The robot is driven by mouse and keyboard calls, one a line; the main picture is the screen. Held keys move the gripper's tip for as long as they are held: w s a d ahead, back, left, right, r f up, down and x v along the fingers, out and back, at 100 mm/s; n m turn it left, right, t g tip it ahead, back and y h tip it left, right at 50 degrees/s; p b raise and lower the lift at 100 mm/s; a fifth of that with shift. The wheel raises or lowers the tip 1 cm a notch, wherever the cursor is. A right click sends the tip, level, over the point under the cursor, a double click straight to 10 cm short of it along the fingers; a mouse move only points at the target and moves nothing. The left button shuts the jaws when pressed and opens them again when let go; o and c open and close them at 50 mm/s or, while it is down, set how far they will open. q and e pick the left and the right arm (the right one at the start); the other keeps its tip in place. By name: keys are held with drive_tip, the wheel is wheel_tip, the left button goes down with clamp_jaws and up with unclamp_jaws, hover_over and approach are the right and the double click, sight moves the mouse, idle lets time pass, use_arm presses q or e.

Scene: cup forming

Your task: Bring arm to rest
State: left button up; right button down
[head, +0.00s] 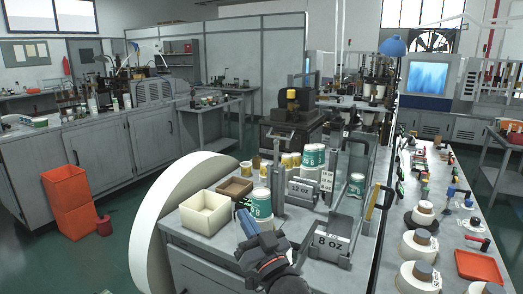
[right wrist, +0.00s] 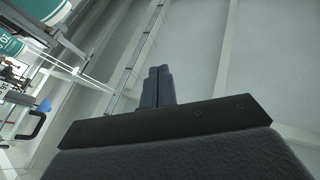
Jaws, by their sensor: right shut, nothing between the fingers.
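My right gripper (head: 243,217) reaches in from the bottom middle of the head view, over the front of the grey table (head: 195,250). In the right wrist view its two fingers (right wrist: 157,72) are together with nothing between them. A green and white cup stack (head: 261,203) stands just behind the gripper; I cannot tell whether they touch. My left gripper is not in view.
A cream bin (head: 206,213) and a brown tray (head: 235,188) sit left of the gripper. Grey holders marked 8 OZ (head: 330,241) and 12 OZ (head: 299,188) stand to its right. A long bench (head: 455,230) with round parts runs along the right. Green floor (head: 125,190) is open at left.

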drive_tip(key=s+d+f+m+g+h, duration=0.1)
drive_tip(key=s+d+f+g+h, duration=0.25)
drive_tip(key=f, duration=0.65)
drive_tip(key=s+d+f+m+g+h+b, duration=0.1)
drive_tip(key=s+d+f+m+g+h, duration=0.2)
drive_tip(key=f, duration=0.7)
drive_tip(key=s+d+f+g+h, duration=0.1)
drive_tip(key=d+f+h, duration=0.25)
drive_tip(key=f, duration=0.65)
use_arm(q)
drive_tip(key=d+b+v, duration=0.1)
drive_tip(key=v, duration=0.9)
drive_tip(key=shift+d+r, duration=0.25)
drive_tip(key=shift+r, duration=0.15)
use_arm(e)
drive_tip(key=s+d+f+g, duration=0.2)
drive_tip(key=s+f+g, duration=0.1)
drive_tip(key=s+f, duration=0.3)
drive_tip(key=s+d+f+n+g, duration=0.1)
drive_tip(key=s+d+f+g, duration=0.2)
drive_tip(key=s, duration=0.8)
drive_tip(key=s+d+f+g, duration=0.2)
drive_tip(key=s+f+g, duration=0.2)
drive_tip(key=s+f, duration=0.4)
drive_tip(key=shift+s+d+f, duration=0.15)
drive_tip(key=shift+s+f, duration=0.05)
drive_tip(key=shift+f, duration=0.1)
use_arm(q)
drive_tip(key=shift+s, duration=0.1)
